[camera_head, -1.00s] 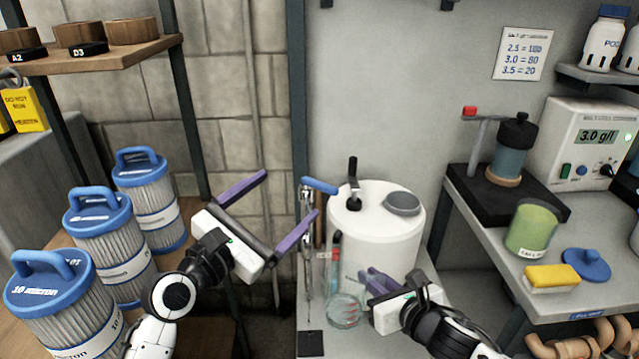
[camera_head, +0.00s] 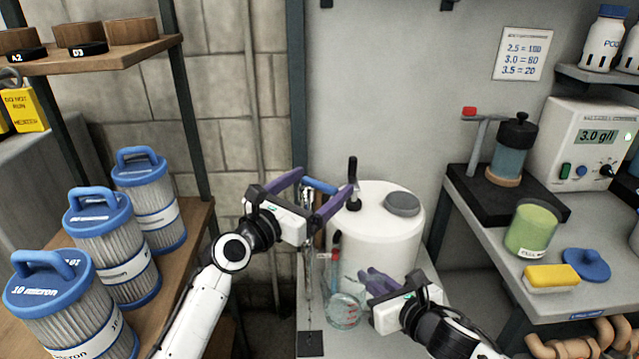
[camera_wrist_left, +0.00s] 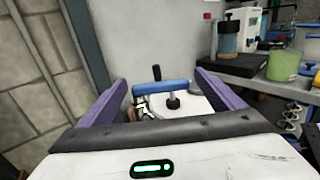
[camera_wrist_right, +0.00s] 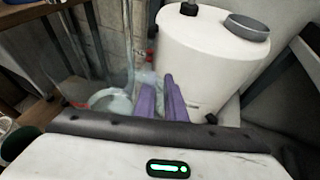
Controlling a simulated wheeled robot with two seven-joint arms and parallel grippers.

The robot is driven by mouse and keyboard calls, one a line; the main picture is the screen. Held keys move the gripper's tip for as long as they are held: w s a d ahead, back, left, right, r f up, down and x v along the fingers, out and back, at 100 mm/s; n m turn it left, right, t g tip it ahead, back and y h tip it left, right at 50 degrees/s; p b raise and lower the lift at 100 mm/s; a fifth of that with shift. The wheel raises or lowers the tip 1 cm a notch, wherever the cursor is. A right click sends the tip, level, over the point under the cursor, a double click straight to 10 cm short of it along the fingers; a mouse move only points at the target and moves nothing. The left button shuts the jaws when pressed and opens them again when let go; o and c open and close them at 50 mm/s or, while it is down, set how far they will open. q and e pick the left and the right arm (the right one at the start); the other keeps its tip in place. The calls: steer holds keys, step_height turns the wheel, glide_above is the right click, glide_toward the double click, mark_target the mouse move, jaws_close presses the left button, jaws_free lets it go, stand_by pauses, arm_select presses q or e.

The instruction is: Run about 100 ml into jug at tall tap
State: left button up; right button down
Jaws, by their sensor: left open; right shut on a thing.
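The tall tap (camera_head: 308,235) is a chrome column with a blue lever (camera_head: 322,187) on top. My left gripper (camera_head: 326,182) is open at the height of the lever; in the left wrist view the blue lever (camera_wrist_left: 160,87) shows between the spread purple fingers, with no clear contact. The clear glass jug (camera_head: 345,311) is low near the tap's foot. My right gripper (camera_head: 370,282) is shut beside it, apparently on its handle, which the fingers hide. In the right wrist view the jug (camera_wrist_right: 108,101) is left of the closed fingers. Its water level cannot be read.
A white tank (camera_head: 385,235) with a black knob and grey cap stands right behind the jug. Blue-topped filter cartridges (camera_head: 110,240) fill the left shelf. The right bench (camera_head: 490,235) holds a green cup, yellow sponge and meter.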

arm_select(q)
steer(key=shift+w+d, duration=0.35)
steer(key=shift+w, duration=0.1)
steer(key=c, duration=1.5)
